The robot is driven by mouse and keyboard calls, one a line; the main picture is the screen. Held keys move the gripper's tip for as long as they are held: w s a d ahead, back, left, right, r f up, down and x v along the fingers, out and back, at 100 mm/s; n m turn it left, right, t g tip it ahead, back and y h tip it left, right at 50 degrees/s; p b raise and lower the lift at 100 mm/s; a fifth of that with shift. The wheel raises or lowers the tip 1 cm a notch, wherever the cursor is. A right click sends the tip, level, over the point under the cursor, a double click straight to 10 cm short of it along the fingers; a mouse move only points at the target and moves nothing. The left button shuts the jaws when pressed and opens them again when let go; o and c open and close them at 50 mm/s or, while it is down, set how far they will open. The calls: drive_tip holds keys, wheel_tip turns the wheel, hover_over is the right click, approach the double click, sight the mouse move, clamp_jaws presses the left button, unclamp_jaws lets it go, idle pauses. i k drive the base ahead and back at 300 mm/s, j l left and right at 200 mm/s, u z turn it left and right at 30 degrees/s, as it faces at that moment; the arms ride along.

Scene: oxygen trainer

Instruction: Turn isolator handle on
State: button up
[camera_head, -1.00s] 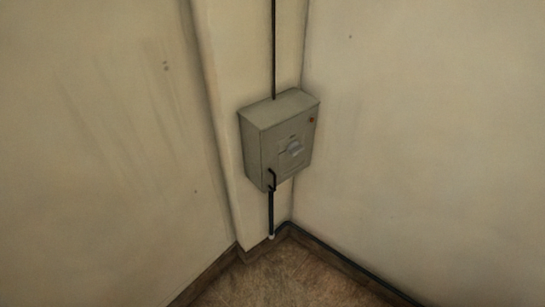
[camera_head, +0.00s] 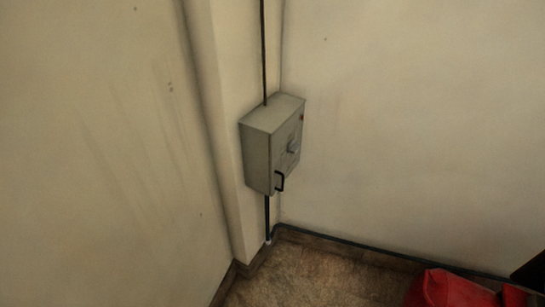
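A grey isolator box (camera_head: 257,153) is mounted on the wall column in the corner, seen at a steep angle with its front turned to the right. A small light grey handle (camera_head: 293,148) sits on its front face; its exact setting is too small to tell. A black bracket-shaped lever (camera_head: 280,181) sticks out near the lower edge of the box. A small red mark (camera_head: 302,118) shows at the upper right of the front. My gripper is not in view.
A black cable (camera_head: 263,50) runs down to the box and continues below it (camera_head: 267,218) to the floor. A red object (camera_head: 450,291) lies at the lower right, with a dark object (camera_head: 534,272) beside it. Brown floor (camera_head: 300,275) is clear below the box.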

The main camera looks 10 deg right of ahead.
sight(292, 148)
drive_tip(key=i+j, duration=0.1)
drive_tip(key=i, duration=0.3)
drive_tip(key=i+j+z, duration=0.15)
drive_tip(key=i, duration=0.25)
drive_tip(key=i+j, duration=0.1)
drive_tip(key=i, duration=0.3)
drive_tip(key=z, duration=0.05)
